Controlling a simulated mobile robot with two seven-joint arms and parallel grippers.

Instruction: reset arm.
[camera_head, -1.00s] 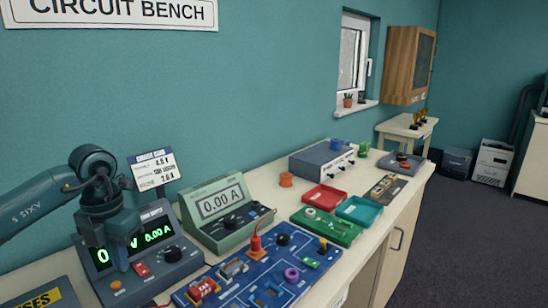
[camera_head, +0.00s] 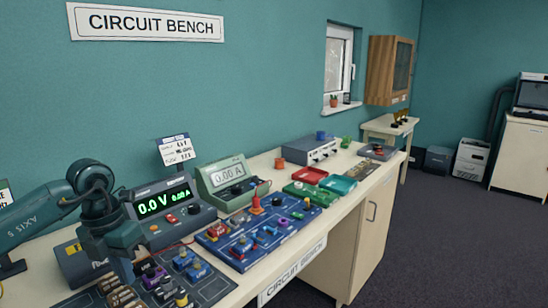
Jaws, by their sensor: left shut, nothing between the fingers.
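My left arm comes in from the left, and its dark teal gripper (camera_head: 124,268) points down over the near left part of the bench. The gripper is shut and empty. It hangs in front of the dark component boards, left of the power supply (camera_head: 163,212), whose green display reads 0.0 V. The gripper hides part of the boards behind it, and I cannot tell its exact height above them. My right gripper is not in view.
The blue circuit board (camera_head: 257,232), the green ammeter (camera_head: 226,182) reading 0.00 A, and red (camera_head: 309,175) and teal (camera_head: 338,184) trays crowd the bench. A grey box (camera_head: 312,149) stands further back. Dark floor (camera_head: 450,240) to the right is clear.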

